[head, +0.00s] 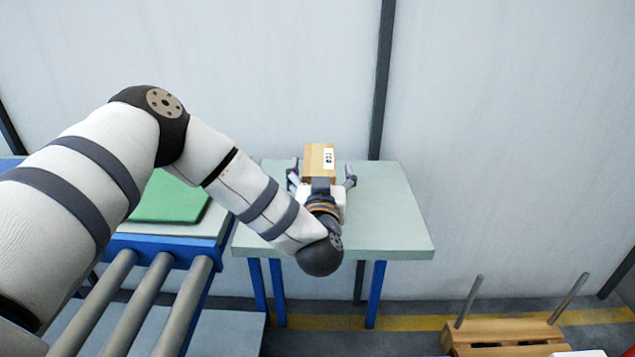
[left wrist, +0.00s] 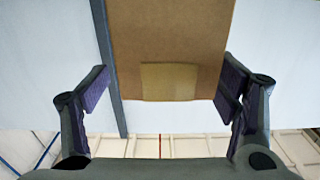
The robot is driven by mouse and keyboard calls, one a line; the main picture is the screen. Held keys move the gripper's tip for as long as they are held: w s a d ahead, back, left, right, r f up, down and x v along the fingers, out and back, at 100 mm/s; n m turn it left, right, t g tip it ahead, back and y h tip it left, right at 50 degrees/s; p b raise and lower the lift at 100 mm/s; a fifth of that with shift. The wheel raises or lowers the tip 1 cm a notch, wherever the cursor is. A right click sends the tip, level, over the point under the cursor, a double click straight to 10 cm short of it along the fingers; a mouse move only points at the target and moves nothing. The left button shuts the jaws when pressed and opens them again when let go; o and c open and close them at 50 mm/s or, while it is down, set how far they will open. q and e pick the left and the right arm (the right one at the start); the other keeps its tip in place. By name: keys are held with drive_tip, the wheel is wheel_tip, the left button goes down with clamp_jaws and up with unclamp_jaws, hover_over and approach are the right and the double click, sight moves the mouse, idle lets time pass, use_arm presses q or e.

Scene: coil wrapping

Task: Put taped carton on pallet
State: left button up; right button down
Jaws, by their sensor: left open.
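The taped carton (head: 314,160) is a small brown box with a white label on the pale green table in the head view. My left gripper (head: 322,178) is open, with a finger on each side of the carton's near end. In the left wrist view the carton (left wrist: 172,40) fills the upper middle, with a lighter tape patch on its face. The open fingers of my left gripper (left wrist: 166,88) stand apart from its sides. The wooden pallet (head: 505,332) with upright grey posts is at the lower right of the head view, partly cut off. My right gripper is not seen.
The green table (head: 390,215) is bare to the right of the carton. A roller conveyor (head: 140,300) with blue frame is at the lower left, and a green mat (head: 170,198) lies behind it. A white wall (head: 500,120) stands behind the table. A white item (head: 580,353) shows at the pallet's near edge.

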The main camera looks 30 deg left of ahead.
sight(319, 161)
use_arm(q)
drive_tip(key=x, duration=0.3)
drive_tip(key=shift+a+f, duration=0.2)
drive_tip(key=shift+a, duration=0.15)
drive_tip(key=shift+w+a+r, duration=0.1)
drive_tip(key=shift+w, duration=0.25)
drive_tip(key=shift+r, duration=0.15)
drive_tip(key=c, duration=1.8)
